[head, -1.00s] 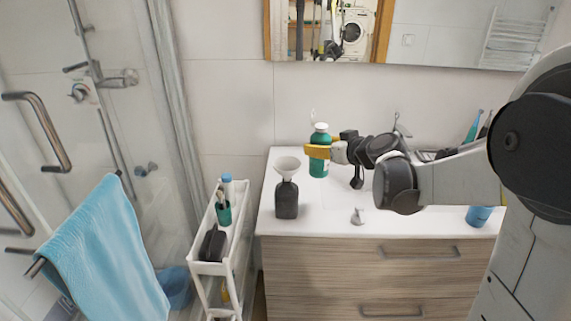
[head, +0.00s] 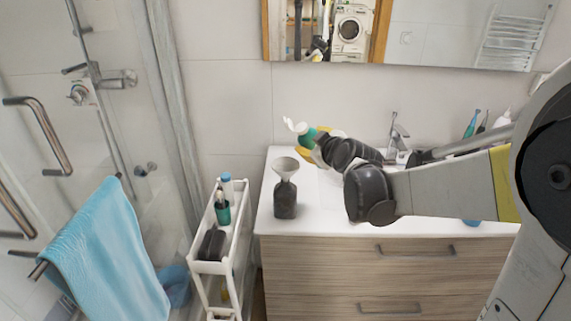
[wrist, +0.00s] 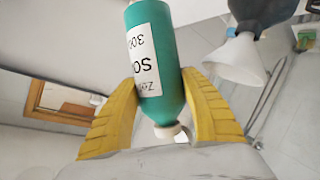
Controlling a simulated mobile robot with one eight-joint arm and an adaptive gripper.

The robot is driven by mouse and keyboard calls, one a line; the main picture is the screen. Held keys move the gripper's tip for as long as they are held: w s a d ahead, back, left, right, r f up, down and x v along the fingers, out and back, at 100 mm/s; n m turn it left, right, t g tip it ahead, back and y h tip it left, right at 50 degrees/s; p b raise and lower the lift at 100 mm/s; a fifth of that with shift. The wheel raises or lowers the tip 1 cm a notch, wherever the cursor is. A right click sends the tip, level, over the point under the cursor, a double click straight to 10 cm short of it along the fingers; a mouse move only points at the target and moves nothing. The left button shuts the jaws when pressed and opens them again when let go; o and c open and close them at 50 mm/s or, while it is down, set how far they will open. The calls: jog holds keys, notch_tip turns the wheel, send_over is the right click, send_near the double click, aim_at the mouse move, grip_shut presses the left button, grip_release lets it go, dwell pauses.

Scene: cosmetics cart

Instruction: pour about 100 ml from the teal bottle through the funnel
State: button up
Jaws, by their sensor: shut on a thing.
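The teal bottle (head: 306,137) is tilted, its white top leaning up to the left, above and slightly right of the funnel. In the wrist view the bottle (wrist: 157,65), with a white label, sits between the yellow fingers. My gripper (head: 318,152) is shut around it and holds it off the counter. The pale funnel (head: 286,166) stands upright in the neck of a dark grey bottle (head: 285,200) on the counter. The wrist view shows the funnel (wrist: 236,62) upside down, right of my gripper (wrist: 165,108). No liquid stream is visible.
The white counter (head: 330,215) is clear around the dark bottle. A tap (head: 397,135) stands behind my arm. A mirror (head: 440,35) hangs on the wall behind.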

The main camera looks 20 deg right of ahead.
jog(key=shift+a+r+n, duration=0.25)
jog(key=shift+r+n, duration=0.05)
jog(key=shift+f+n+t+h+b, duration=0.3)
jog(key=shift+f+n+h+b, duration=0.25)
jog(key=shift+b, duration=0.2)
jog(key=shift+d+r+n+h, duration=0.3)
jog(key=shift+r+n+h, duration=0.15)
jog(key=shift+r+n, duration=0.25)
jog(key=shift+f+n+b, duration=0.25)
jog(key=shift+f+b, duration=0.3)
jog(key=shift+d+f+t+b, duration=0.1)
jog(key=shift+f+t+b, duration=0.1)
jog(key=shift+t+b, duration=0.15)
jog(key=shift+n+h, duration=0.3)
jog(key=shift+n, duration=0.1)
jog(key=shift+d+r+n+t, duration=0.15)
jog(key=shift+r+n+t, duration=0.1)
jog(key=shift+r+n, duration=0.3)
jog(key=shift+a+r+n+t+h, duration=0.3)
jog(key=shift+a+r+n+h, duration=0.15)
jog(key=shift+n, duration=0.3)
